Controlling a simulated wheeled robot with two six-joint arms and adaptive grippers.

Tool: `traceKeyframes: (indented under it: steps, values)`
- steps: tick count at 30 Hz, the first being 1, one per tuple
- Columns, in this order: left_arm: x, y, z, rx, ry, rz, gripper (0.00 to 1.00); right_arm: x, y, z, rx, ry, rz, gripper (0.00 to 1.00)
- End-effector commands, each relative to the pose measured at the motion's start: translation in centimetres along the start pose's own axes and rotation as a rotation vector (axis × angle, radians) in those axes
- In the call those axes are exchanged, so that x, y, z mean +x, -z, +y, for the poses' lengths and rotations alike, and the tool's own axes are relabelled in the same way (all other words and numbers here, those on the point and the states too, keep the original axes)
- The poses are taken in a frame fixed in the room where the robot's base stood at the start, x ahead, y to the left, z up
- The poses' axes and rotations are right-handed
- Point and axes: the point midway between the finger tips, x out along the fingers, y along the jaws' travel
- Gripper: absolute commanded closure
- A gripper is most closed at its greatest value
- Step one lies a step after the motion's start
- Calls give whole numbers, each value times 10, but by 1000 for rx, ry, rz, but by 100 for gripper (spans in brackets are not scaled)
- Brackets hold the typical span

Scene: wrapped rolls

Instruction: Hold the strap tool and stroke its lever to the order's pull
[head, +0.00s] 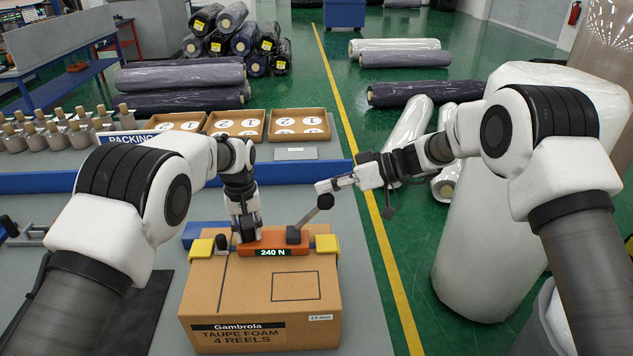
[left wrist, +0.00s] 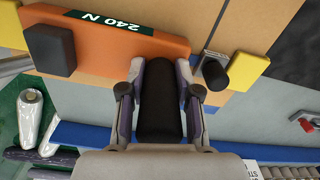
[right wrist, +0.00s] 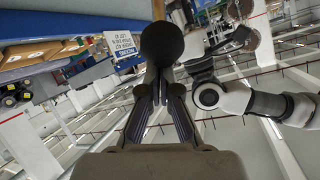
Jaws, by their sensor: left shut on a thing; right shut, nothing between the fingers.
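The orange strap tool (head: 260,247) sits on top of a cardboard box (head: 250,300), its display reading 240 N. It also shows in the left wrist view (left wrist: 105,35). My left gripper (head: 245,230) is shut on the tool's black handle (left wrist: 160,100). The tool's lever (head: 308,217) rises tilted to the right from a dark block and ends in a black knob (head: 325,201). My right gripper (head: 322,187) is shut and empty by the knob. In the right wrist view the knob (right wrist: 162,43) appears just beyond the fingertips; whether they touch is unclear.
Yellow corner pieces (head: 202,248) flank the tool on the box. Three trays (head: 238,136) and several weights (head: 60,135) lie behind the blue bench edge (head: 300,172). A large white wrapped roll (head: 480,230) stands at right, near my right arm.

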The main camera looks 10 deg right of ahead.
Motion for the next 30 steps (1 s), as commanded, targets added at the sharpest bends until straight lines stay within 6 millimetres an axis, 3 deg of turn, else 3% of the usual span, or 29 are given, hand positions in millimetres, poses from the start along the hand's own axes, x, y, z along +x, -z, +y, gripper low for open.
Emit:
traceKeyframes:
  steps: [22, 26, 30]
  values:
    - [2, 0, -2, -3, 1, -3, 100, -4, -12, 5, 4, 0, -8, 100]
    - [2, 0, -2, -3, 2, -3, 100, -2, -2, 5, 0, -1, -7, 100]
    - [2, 0, -2, -2, 2, -3, 100, 4, 25, 4, -5, -2, -4, 100]
